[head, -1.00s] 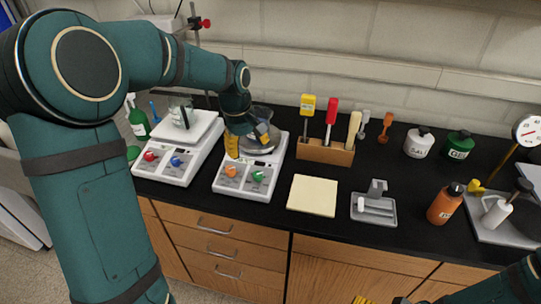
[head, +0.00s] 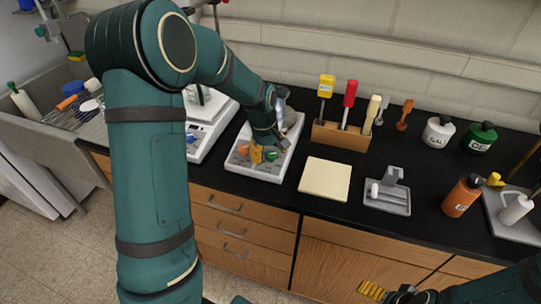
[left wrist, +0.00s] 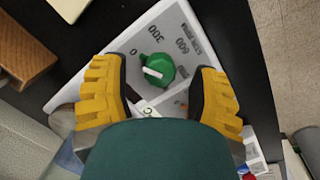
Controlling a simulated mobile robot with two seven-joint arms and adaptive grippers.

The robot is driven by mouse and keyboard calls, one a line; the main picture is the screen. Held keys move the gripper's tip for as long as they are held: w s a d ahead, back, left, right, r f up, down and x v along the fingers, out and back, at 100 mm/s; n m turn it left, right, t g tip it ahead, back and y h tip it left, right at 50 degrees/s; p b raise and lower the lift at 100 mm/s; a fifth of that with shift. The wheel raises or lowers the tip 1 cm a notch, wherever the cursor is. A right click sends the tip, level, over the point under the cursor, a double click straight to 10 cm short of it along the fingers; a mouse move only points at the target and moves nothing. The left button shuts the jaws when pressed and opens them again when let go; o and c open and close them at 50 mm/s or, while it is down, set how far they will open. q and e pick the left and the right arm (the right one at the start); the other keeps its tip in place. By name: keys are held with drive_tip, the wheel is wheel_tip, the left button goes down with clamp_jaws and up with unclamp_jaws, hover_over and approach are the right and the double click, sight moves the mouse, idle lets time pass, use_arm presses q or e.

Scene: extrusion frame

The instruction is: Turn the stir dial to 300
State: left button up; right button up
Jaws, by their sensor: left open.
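The green stir dial (left wrist: 155,70) has a white pointer bar and sits on a light panel marked 0, 300 and 600. In the left wrist view the bar lies nearly crosswise, its left end on the side of the 0 mark. My left gripper (head: 263,155) is open at the stirrer's front panel. Its yellow fingers stand either side of the dial with a gap on each side. The stirrer (head: 252,170) also shows an orange dial (head: 243,150) in the head view. My right gripper (head: 388,294) is at the bottom edge, partly cut off; its jaws are unclear.
A white scale (head: 205,125) stands close left of the stirrer. A cream pad (head: 325,179) lies to its right, with a wooden tool rack (head: 340,135) behind. A grey tray (head: 387,198) and an orange bottle (head: 462,196) stand farther right.

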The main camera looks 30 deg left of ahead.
use_arm(q)
drive_tip(key=shift+w+f, duration=0.1)
drive_tip(key=shift+f, duration=0.5)
clamp_jaws()
drive_tip(key=shift+m, duration=0.3)
drive_tip(key=m, duration=0.5)
drive_tip(key=shift+d+m+g+y, duration=0.1)
drive_tip(key=shift+m+g+y, duration=0.2)
drive_tip(key=shift+g+y, duration=0.1)
drive_tip(key=m, duration=0.5)
drive_tip(key=shift+y, duration=0.4)
drive_tip(key=shift+m, duration=0.3)
